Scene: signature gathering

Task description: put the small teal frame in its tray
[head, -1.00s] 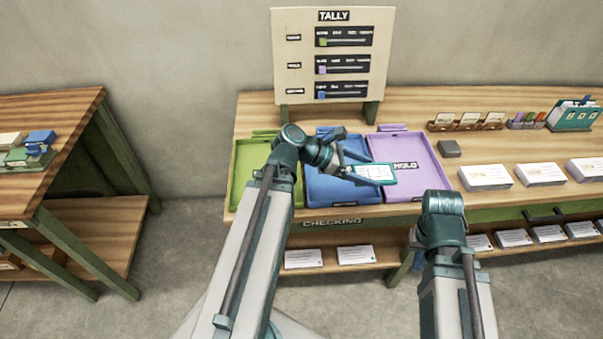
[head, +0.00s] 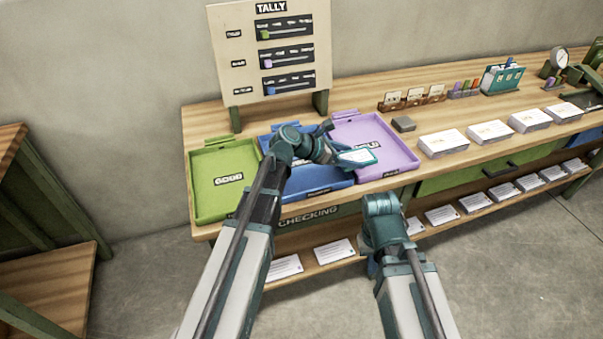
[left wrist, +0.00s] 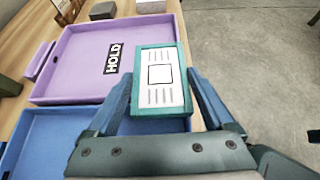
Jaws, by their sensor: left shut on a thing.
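The small teal frame (head: 357,157) holds a white printed card. It also shows in the left wrist view (left wrist: 160,82). My left gripper (head: 345,157) is shut on its near end and holds it above the front part of the trays. A green tray (head: 215,185) marked GOOD, a blue tray (head: 312,178) and a purple tray (head: 392,160) marked HOLD stand side by side on the table. My left arm covers much of the blue tray and its label. My right gripper (head: 373,267) hangs low before the table front, its fingers mostly hidden behind my right arm.
A TALLY board (head: 270,50) with three sliders stands behind the trays. A dark grey block (head: 403,124), card holders (head: 412,98) and several white card stacks (head: 443,143) lie to the right. A lower shelf (head: 310,256) holds more cards. Another wooden table (head: 45,285) is at left.

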